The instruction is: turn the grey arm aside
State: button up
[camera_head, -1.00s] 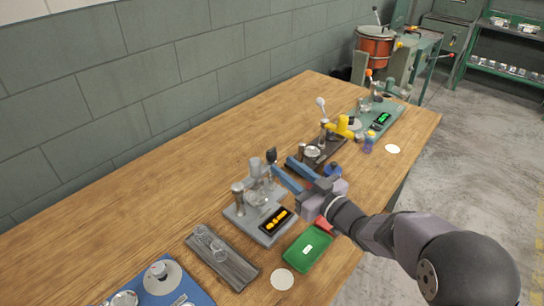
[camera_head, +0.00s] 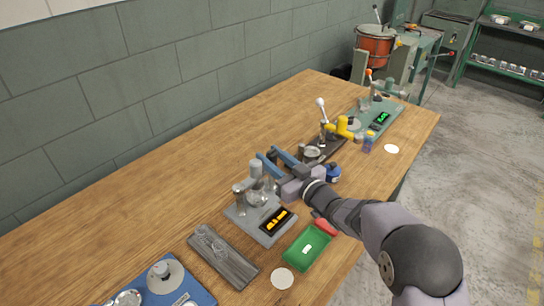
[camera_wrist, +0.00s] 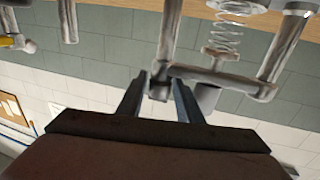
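The grey coiling machine (camera_head: 240,212) stands on the bench in the head view, with upright posts and a lit orange display. In the wrist view the grey arm (camera_wrist: 222,77) is a bar crossing between metal posts, below a coil spring (camera_wrist: 224,32). One end of the bar, with a short stub (camera_wrist: 160,90), shows between my fingertips. My gripper (camera_head: 270,157) is open at the far right side of the machine; its two blue fingers show apart in the wrist view (camera_wrist: 160,82). I cannot tell whether either finger touches the stub.
A dark machine with a yellow part (camera_head: 343,127) stands just beyond my gripper, and a green machine (camera_head: 378,120) farther back. A green tray (camera_head: 300,259) and a grey tray with springs (camera_head: 238,270) lie nearer. The bench (camera_head: 190,165) is clear toward the wall.

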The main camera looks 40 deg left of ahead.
grip_shut()
jog(key=shift+n+g, duration=0.4)
jog(key=shift+g, duration=0.2)
jog(key=shift+w+g+p, duration=0.1)
jog(key=shift+g+p, duration=0.2)
jog(key=shift+n+g, duration=1.3)
jog(key=shift+g, duration=0.4)
jog(key=shift+n+g, duration=0.8)
jog(key=shift+g, duration=0.3)
jog(key=shift+n+g+h+b, duration=0.3)
jog(key=shift+n+g+b, duration=0.2)
jog(key=shift+g, duration=0.4)
grip_release()
